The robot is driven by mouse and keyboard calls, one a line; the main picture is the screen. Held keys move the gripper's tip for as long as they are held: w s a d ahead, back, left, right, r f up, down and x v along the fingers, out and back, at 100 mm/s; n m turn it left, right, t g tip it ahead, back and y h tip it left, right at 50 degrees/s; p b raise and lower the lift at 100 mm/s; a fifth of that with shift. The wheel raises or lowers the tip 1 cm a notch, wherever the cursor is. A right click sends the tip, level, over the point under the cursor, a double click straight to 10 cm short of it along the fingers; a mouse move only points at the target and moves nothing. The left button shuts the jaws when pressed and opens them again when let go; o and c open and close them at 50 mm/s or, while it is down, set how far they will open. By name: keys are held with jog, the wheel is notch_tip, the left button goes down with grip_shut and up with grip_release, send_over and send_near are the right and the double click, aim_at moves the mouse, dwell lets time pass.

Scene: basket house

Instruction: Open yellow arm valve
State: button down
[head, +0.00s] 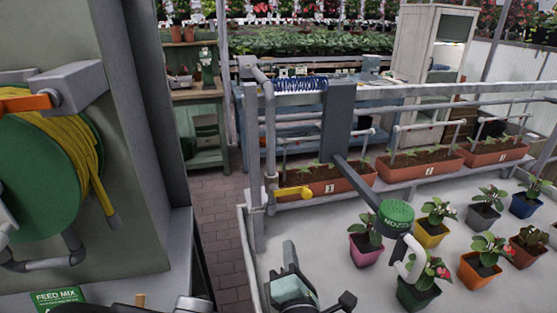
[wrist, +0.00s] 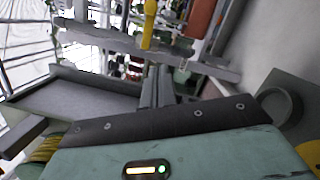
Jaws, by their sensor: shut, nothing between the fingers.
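The yellow arm valve (head: 295,192) sits on a grey vertical pipe (head: 270,140) beside the bench corner. Its lever points to the right, roughly level. In the wrist view a yellow lever (wrist: 149,24), which looks like the same valve, shows at the top, beyond my fingertips. My gripper (head: 289,250) is at the bottom of the head view, below and in front of the valve and apart from it. In the wrist view my gripper's fingers (wrist: 157,72) are together and hold nothing.
A grey arm with a green nozzle head (head: 397,214) reaches over the pale bench. Several potted plants (head: 480,262) stand to the right. Numbered planters (head: 330,188) line the bench's back. A yellow hose reel (head: 50,165) is at left. Brick floor (head: 220,220) is clear left of the bench.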

jog(key=p, duration=0.4)
send_near(291, 193)
jog(key=w+a+f, duration=0.2)
jog(key=w, duration=0.2)
jog(key=shift+w+d+r+p, duration=0.25)
jog(key=shift+d+r+p, duration=0.05)
jog(key=shift+d, duration=0.25)
jog(key=shift+w+d+r+p, duration=0.2)
jog(key=shift+d+r+p, duration=0.1)
jog(key=shift+d, duration=0.25)
jog(key=shift+w+d+r+p, duration=0.25)
jog(key=shift+d+p, duration=0.05)
jog(key=shift+d, duration=0.25)
